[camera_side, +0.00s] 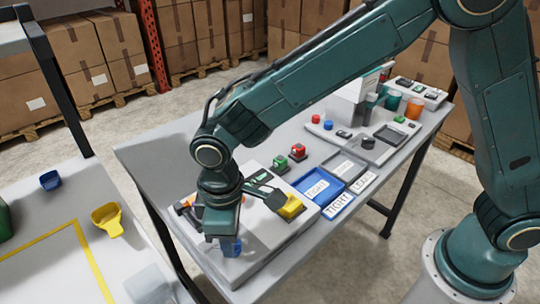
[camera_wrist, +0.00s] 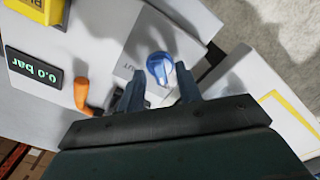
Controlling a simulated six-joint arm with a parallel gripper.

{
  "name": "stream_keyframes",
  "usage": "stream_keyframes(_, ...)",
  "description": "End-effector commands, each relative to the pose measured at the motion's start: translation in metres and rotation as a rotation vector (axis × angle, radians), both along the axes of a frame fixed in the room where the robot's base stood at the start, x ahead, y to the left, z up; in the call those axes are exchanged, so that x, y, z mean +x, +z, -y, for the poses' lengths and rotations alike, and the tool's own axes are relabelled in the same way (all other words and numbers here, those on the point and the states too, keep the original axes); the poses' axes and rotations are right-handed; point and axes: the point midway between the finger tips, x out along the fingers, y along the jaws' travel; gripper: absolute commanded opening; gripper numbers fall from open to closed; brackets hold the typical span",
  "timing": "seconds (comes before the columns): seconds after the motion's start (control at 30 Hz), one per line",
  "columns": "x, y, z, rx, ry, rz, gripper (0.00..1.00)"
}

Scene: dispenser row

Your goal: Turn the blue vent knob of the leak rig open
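The blue vent knob (camera_wrist: 159,67) sits on the pale face of the leak rig (camera_wrist: 205,20). In the wrist view its raised grip bar runs at a slant. My gripper (camera_wrist: 158,86) is open, with one finger on each side just short of the knob; I cannot tell whether either touches it. In the side view my gripper (camera_side: 222,236) points down at the front end of the leak rig (camera_side: 262,247), and the blue knob (camera_side: 232,248) shows partly behind the fingers. A display (camera_wrist: 34,68) on the rig reads 0.0 bar.
An orange lever (camera_wrist: 82,92) stands beside the knob on the rig. A yellow scoop (camera_side: 107,218) is on the left table.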

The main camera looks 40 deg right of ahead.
Motion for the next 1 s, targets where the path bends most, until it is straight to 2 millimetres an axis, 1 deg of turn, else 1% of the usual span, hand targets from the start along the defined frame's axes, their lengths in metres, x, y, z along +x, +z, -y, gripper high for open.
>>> stream_keyframes(0.17,0.000,0.015,0.000,0.002,0.000,0.002,0.35)
stream_keyframes(0.27,0.001,0.029,0.000,0.004,0.000,0.003,0.35)
stream_keyframes(0.6,0.000,0.086,0.000,0.004,0.001,0.003,0.35)
stream_keyframes(0.8,0.001,0.115,0.000,0.003,0.001,0.003,0.35)
stream_keyframes(1.0,0.000,0.131,0.000,0.001,0.001,0.001,0.35)
